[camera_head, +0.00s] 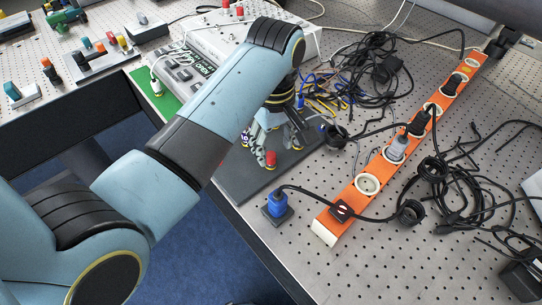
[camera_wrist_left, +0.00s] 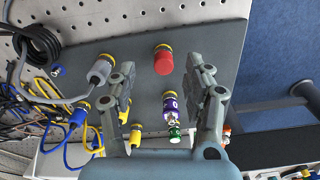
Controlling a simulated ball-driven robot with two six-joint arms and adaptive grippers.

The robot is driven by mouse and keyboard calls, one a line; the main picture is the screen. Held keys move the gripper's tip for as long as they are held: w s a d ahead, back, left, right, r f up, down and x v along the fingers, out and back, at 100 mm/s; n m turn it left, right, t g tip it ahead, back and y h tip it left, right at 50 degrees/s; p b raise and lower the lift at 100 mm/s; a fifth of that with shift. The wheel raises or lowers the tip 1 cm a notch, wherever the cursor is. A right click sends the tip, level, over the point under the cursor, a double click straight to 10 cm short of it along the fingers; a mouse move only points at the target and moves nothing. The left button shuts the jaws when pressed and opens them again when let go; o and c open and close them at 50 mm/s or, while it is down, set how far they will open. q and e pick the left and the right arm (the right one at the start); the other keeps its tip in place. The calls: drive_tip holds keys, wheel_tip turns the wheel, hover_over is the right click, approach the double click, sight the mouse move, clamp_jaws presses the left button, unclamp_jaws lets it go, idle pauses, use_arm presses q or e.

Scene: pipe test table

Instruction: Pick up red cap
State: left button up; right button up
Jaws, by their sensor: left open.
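The red cap (camera_wrist_left: 163,61) sits on a yellow-ringed fitting on the dark plate. In the wrist view it shows just beyond and between my fingertips. In the head view the red cap (camera_head: 270,160) is at the near side of the plate, just below my left gripper (camera_head: 275,127). My left gripper (camera_wrist_left: 162,75) is open, with one finger on each side of the cap's line and nothing between them. My arm hides part of the plate in the head view. My right gripper is in neither view.
The dark plate (camera_head: 248,185) also carries a purple-and-white fitting (camera_wrist_left: 170,106), a green one (camera_wrist_left: 175,132) and grey-cabled plugs (camera_wrist_left: 100,70). A blue plug (camera_head: 277,204) stands near the table edge. An orange power strip (camera_head: 340,210) and tangled black cables lie to the right.

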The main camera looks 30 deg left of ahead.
sight(271, 154)
use_arm(q)
drive_tip(key=f, duration=0.3)
drive_tip(key=f+p, duration=0.1)
drive_tip(key=shift+s+a+f, duration=0.1)
drive_tip(key=shift+a+f, duration=0.15)
drive_tip(key=shift+a, duration=0.1)
drive_tip(key=shift+c, duration=0.4)
drive_tip(key=c, duration=0.8)
